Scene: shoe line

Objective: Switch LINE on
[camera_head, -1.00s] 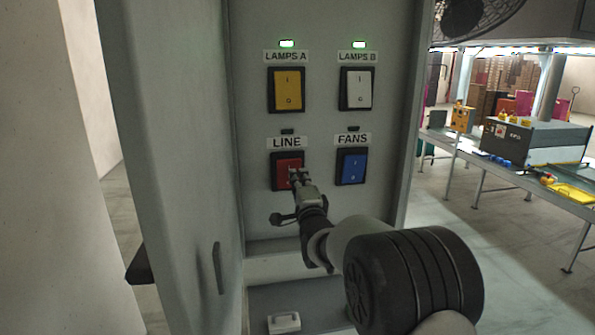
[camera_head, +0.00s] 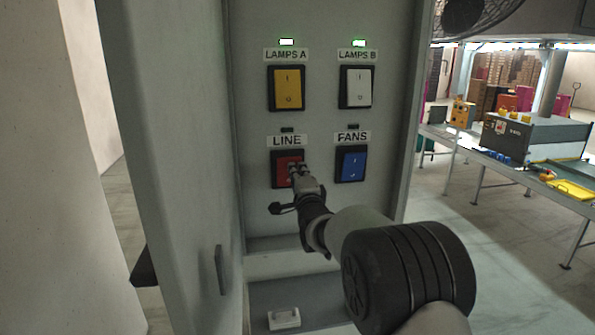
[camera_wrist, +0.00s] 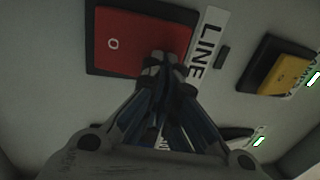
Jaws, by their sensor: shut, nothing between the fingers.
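The red LINE switch (camera_head: 283,167) is at the lower left of the panel, under its LINE label (camera_head: 287,141). The small lamp above that label (camera_head: 287,130) is dark. In the wrist view the red rocker (camera_wrist: 128,42) shows its O mark, and the LINE label (camera_wrist: 207,48) is beside it. My gripper (camera_head: 297,168) is shut and empty, with its fingertips over the right part of the red rocker. In the wrist view the fingertips (camera_wrist: 163,60) overlap the rocker's edge nearest the label. Whether they touch it I cannot tell.
The yellow LAMPS A switch (camera_head: 288,88) and white LAMPS B switch (camera_head: 357,88) have lit green lamps. The blue FANS switch (camera_head: 352,164) is close right of my gripper, its lamp dark. An open cabinet door (camera_head: 185,170) stands at left; a conveyor line is at far right.

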